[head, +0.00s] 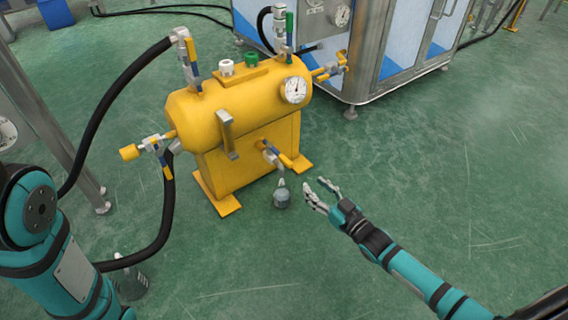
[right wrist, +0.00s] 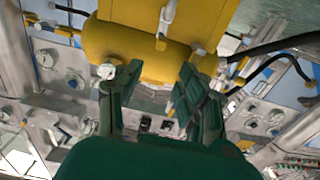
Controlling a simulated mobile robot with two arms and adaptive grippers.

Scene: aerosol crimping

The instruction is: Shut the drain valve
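The yellow tank (head: 240,115) stands on the green floor, and its yellow body also shows in the right wrist view (right wrist: 130,42). A small grey container (head: 281,198) stands on the floor below the outlet. My right gripper (head: 325,188) is open and empty, to the right of the container and apart from the valve. Its spread fingers also show in the right wrist view (right wrist: 158,85). My left arm shows at the left, but its gripper is out of view.
Black hoses (head: 118,95) run from the tank's left side. A round gauge (head: 294,90) and other valves with levers are on the tank. A blue and white cabinet (head: 405,45) stands behind on the right.

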